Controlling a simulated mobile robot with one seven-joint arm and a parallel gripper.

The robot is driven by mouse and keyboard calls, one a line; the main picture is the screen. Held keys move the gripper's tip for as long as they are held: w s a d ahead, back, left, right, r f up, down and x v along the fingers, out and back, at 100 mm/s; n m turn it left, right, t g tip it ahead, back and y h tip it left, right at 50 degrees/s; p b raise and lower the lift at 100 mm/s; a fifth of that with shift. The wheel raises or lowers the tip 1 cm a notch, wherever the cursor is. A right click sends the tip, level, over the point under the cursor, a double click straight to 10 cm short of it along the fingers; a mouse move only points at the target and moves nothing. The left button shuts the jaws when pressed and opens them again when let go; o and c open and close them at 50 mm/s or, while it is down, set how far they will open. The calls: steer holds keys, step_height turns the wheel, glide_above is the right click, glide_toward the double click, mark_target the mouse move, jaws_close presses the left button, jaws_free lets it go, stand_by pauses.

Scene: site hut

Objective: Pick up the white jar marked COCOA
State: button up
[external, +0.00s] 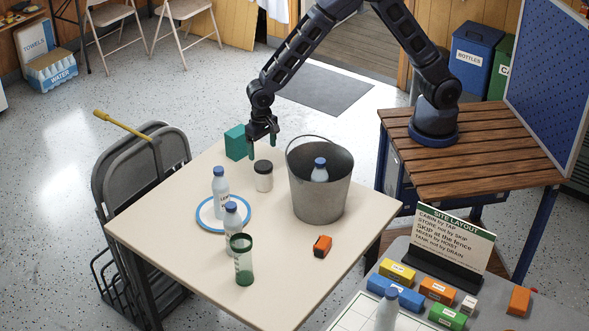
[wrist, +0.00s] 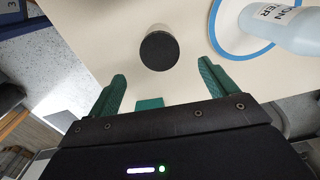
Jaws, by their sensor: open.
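A white jar with a black lid (external: 264,176) stands upright on the cream table (external: 290,280). Its marking cannot be read in either view. In the wrist view the dark lid of the jar (wrist: 159,50) shows from above, ahead of the fingertips and between their lines. My gripper (external: 262,150) is open and empty, just above and behind the jar in the external view. Its green fingers also show in the wrist view (wrist: 162,78), apart from the jar.
A metal bucket (external: 318,205) holding a blue-capped bottle (external: 320,170) stands right of the jar. A teal box (external: 237,143) is behind left. A bottle (external: 221,190) stands on a blue-rimmed plate (external: 205,218). Another bottle (external: 232,225), a green-topped container (external: 243,262) and an orange block (external: 322,246) stand nearer.

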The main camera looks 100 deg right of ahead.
mark_target(263, 165)
steer(key=shift+f, duration=5.6)
steer(key=shift+c, duration=0.3)
steer(key=c, duration=1.2)
